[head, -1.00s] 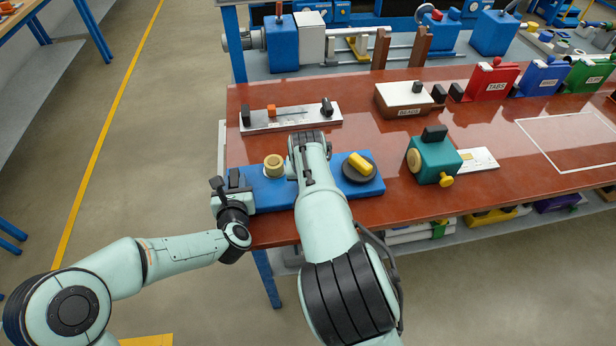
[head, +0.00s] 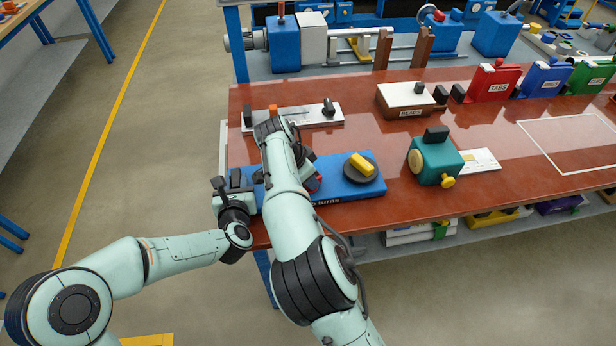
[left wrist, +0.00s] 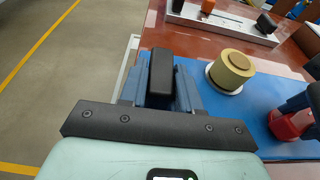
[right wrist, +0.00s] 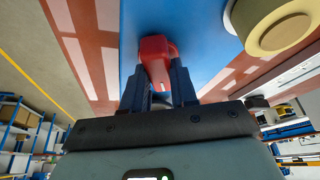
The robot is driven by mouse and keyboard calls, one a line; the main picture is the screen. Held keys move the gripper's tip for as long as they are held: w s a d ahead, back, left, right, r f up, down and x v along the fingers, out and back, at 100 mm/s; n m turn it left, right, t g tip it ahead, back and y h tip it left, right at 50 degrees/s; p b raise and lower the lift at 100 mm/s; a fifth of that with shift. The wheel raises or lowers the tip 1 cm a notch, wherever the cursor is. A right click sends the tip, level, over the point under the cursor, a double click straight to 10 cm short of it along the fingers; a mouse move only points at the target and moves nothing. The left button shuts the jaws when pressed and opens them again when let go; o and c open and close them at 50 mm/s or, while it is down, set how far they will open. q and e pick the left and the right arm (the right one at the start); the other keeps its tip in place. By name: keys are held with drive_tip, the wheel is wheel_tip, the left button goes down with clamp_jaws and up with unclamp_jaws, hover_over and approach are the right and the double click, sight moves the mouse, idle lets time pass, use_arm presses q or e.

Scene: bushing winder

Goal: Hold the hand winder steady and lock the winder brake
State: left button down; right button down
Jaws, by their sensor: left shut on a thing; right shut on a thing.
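The blue hand winder base (head: 335,178) lies along the front left edge of the table. A grey disc with a yellow knob (head: 361,166) sits on its right end. My left gripper (left wrist: 162,88) is shut on the upright black block (left wrist: 161,70) at the winder's left end. My right gripper (right wrist: 157,85) is shut on the red brake lever (right wrist: 155,58). The lever's red also shows in the left wrist view (left wrist: 290,124). The tan spool (left wrist: 232,70) stands on the base between the grippers. My right arm hides the spool in the head view.
A white plate with an orange slider (head: 272,109) lies behind the winder, close to my right wrist. A teal device (head: 437,160) stands to the right. A white-topped box (head: 408,97) is further back. An outlined area at right is clear.

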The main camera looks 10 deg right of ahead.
drive_tip(key=m, duration=0.1)
drive_tip(key=m+g, duration=0.1)
drive_tip(key=m, duration=0.1)
drive_tip(key=m+g, duration=0.1)
drive_tip(key=shift+a+f+m, duration=0.2)
drive_tip(key=shift+f+m, duration=0.1)
idle(0.5)
drive_tip(key=c, duration=0.9)
unclamp_jaws()
drive_tip(key=shift+w, duration=0.15)
drive_tip(key=shift+d+r, duration=0.1)
drive_tip(key=shift+r, duration=0.05)
